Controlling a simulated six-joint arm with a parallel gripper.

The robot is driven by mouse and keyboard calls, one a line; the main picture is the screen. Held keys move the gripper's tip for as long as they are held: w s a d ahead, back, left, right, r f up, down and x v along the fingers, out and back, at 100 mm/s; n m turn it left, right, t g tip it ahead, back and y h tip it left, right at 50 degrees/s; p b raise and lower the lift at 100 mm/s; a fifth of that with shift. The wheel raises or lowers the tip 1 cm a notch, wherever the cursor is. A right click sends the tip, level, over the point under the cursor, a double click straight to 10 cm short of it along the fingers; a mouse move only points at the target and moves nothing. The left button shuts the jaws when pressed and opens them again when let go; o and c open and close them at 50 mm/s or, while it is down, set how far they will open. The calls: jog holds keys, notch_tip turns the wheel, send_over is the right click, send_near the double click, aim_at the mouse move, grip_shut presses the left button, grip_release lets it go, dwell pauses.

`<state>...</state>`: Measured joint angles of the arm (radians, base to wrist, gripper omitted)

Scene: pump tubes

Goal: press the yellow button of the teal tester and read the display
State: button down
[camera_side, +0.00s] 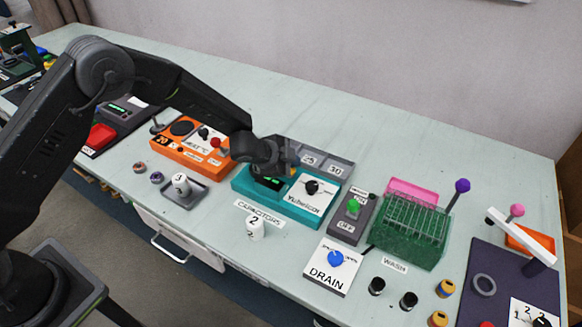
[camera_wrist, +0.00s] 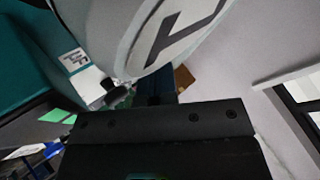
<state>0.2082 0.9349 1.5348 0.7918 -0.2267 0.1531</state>
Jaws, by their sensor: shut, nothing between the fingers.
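The teal tester (camera_side: 316,214) stands mid-table in the side view, with a white plate lettered "Yuheica" and a black knob on top. I cannot make out the yellow button; my gripper covers that part. My gripper (camera_side: 270,170) is over the tester's rear left part, shut and empty. I cannot tell whether it touches. In the wrist view, a large white round-sided piece with a black numeral (camera_wrist: 165,40) stands very close, and teal casing (camera_wrist: 25,60) shows at left.
An orange device (camera_side: 180,150) stands left of the tester. White capacitors stand in front (camera_side: 255,229) and on a small tray at left. A grey switch box (camera_side: 352,218) and a green rack (camera_side: 410,235) stand right.

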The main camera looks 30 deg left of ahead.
jog(key=shift+s+a+r, duration=0.1)
jog(key=shift+s+r, duration=0.2)
jog(key=shift+r, duration=0.55)
jog(key=shift+s+a+r, duration=0.1)
jog(key=shift+s+r, duration=0.2)
jog(key=shift+r, duration=0.8)
jog(key=shift+w+a+r+n+y, duration=0.15)
jog(key=shift+w+r+n+y, duration=0.25)
jog(key=shift+r, duration=0.05)
jog(key=s+r+n+g+y, duration=0.3)
jog(key=r+n+g, duration=0.2)
jog(key=r+n, duration=0.4)
jog(key=n, duration=0.4)
jog(key=shift+g, duration=0.3)
